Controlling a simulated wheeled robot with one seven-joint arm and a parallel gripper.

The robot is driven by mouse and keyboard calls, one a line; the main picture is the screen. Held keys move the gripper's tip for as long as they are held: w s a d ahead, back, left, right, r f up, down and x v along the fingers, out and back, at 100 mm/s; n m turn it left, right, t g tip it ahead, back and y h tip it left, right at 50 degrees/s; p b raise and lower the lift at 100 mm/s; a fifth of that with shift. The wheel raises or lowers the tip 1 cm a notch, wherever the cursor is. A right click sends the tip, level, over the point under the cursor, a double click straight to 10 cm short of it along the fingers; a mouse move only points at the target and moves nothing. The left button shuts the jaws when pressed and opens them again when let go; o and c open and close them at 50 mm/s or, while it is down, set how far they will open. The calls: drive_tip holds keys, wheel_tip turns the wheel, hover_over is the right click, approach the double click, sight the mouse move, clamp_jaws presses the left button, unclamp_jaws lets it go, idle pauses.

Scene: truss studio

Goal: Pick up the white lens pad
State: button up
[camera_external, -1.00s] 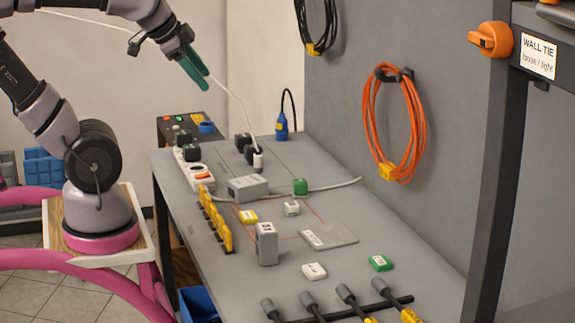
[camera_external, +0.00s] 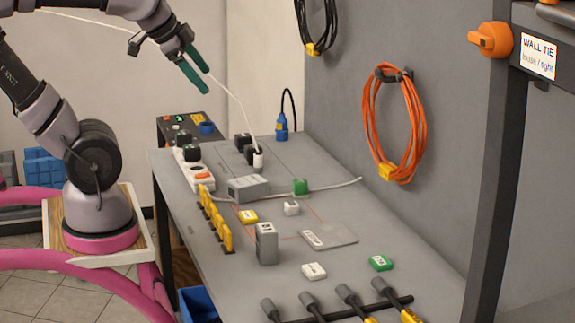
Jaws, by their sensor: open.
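A small white block (camera_external: 314,271) with a dark label lies flat on the grey table (camera_external: 372,288), towards the near side. A smaller white block (camera_external: 291,208) sits farther back; the labels are too small to tell which is the lens pad. My gripper (camera_external: 206,82) is open and empty, its two green fingers apart. It hangs high above the table's far left end, well away from both white blocks. Neither white block is hidden.
A grey upright block (camera_external: 266,243), a flat grey plate (camera_external: 328,236) and a green block (camera_external: 380,263) stand near the white blocks. A yellow rack (camera_external: 216,222) lines the left edge. Dark-handled tools (camera_external: 310,301) lie in front. A pale cable (camera_external: 330,187) crosses the table.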

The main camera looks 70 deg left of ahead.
drive_tip(key=w+a+f+n+g, duration=0.1)
drive_tip(key=w+a+f+n, duration=0.1)
drive_tip(key=w+n, duration=0.3)
drive_tip(key=w+a+f+n+g, duration=0.1)
drive_tip(key=w+f+n+g, duration=0.15)
drive_tip(key=w, duration=0.45)
drive_tip(key=n+g+y, duration=0.3)
drive_tip(key=n+g, duration=0.1)
drive_tip(key=n, duration=1.1)
hover_over(292, 203)
drive_tip(key=d, duration=0.3)
drive_tip(key=shift+m, duration=0.25)
drive_tip(key=f, duration=3.2)
drive_tip(key=shift+s+f, duration=0.35)
drive_tip(key=shift+f, duration=0.05)
drive_tip(key=shift+w+x, duration=0.15)
drive_tip(key=shift+x, duration=1.3)
drive_tip(key=shift+w+x, duration=0.15)
drive_tip(key=shift+x, duration=1.3)
clamp_jaws()
